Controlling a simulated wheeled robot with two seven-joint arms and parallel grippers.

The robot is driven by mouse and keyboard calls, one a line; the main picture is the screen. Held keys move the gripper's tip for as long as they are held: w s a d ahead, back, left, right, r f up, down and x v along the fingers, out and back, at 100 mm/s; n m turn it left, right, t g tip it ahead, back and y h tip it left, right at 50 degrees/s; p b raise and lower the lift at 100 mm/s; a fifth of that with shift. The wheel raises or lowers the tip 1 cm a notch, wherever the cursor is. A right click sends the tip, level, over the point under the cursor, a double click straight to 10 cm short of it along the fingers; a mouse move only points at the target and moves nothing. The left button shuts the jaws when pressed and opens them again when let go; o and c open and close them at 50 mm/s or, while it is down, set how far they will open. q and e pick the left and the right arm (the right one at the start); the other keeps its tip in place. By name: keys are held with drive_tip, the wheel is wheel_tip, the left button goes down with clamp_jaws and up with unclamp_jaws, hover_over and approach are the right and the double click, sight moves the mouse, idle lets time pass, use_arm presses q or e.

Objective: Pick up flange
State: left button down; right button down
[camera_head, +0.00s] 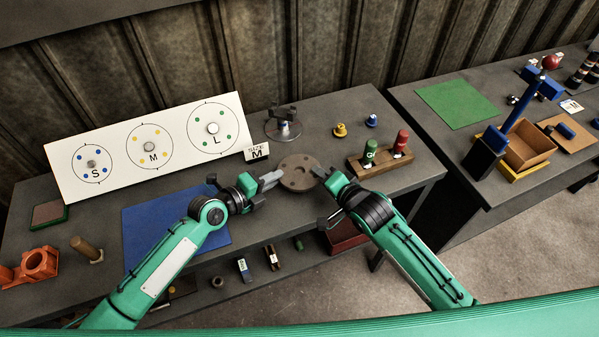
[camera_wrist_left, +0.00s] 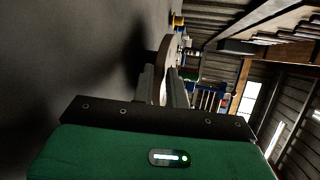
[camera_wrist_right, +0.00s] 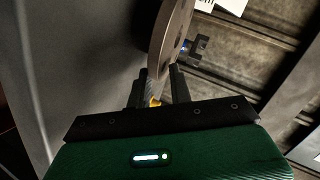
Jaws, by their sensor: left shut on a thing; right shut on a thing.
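The flange (camera_head: 299,173) is a brown round disc with a central hole and smaller holes. In the head view it lies between my two grippers, near the middle of the near table. My left gripper (camera_head: 272,179) is shut on its left edge, and my right gripper (camera_head: 322,174) is shut on its right edge. In the left wrist view the flange (camera_wrist_left: 164,58) shows edge-on between the fingers (camera_wrist_left: 165,84). In the right wrist view the flange (camera_wrist_right: 170,45) stands between the fingers (camera_wrist_right: 158,86), its lower rim in their grip. Its height above the table is hard to tell.
A white board (camera_head: 120,148) marked S, M and L stands behind left, with a "SIZE M" sign (camera_head: 257,152) beside it. A blue mat (camera_head: 150,222) lies left. A wooden block with green and red handles (camera_head: 381,160) stands right. A grey fixture (camera_head: 283,127) is behind the flange.

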use_arm(q)
drive_tip(key=shift+r, duration=0.15)
use_arm(e)
drive_tip(key=shift+r, duration=0.1)
